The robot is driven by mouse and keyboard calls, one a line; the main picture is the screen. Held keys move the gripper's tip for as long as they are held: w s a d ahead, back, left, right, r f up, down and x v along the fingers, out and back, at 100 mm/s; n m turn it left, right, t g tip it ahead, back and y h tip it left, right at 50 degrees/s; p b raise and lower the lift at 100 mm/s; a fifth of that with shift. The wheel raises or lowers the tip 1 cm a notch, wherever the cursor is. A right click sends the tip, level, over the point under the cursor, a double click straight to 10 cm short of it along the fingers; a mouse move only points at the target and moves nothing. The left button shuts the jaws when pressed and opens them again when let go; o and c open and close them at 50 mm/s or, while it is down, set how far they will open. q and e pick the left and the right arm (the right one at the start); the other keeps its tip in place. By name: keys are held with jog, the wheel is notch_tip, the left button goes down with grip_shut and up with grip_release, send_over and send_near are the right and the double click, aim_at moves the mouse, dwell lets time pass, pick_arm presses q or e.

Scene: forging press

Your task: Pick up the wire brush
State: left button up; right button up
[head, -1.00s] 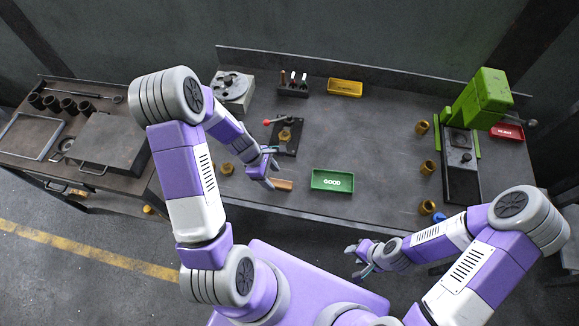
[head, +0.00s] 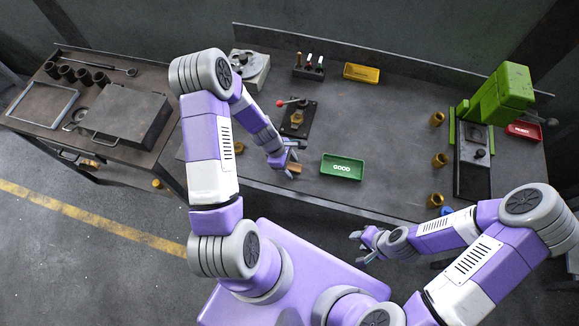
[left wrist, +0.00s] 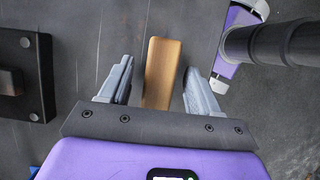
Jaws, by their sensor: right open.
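The wire brush shows as a plain wooden bar (left wrist: 162,72) in the left wrist view; its bristles are not visible. In the head view only a small brown part of the brush (head: 295,169) shows at the table's front edge, left of the green tray. My left gripper (head: 287,160) is at the brush. In the left wrist view its two fingers (left wrist: 158,88) stand open on either side of the bar, with a gap on each side. My right gripper (head: 360,247) is open and empty, in front of the table's front edge.
A green GOOD tray (head: 342,167) lies right of the brush. A black fixture with a red-knobbed lever (head: 298,119) stands behind it. Several brass pieces (head: 439,160) line the right, near the green press (head: 500,95). The table's middle (head: 385,125) is clear.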

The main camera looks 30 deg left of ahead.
aim_at(289, 165)
pick_arm(q)
jog(key=c, duration=1)
notch_tip(289, 165, up, 10)
jog(key=shift+r+p, duration=0.1)
jog(key=shift+p, duration=0.55)
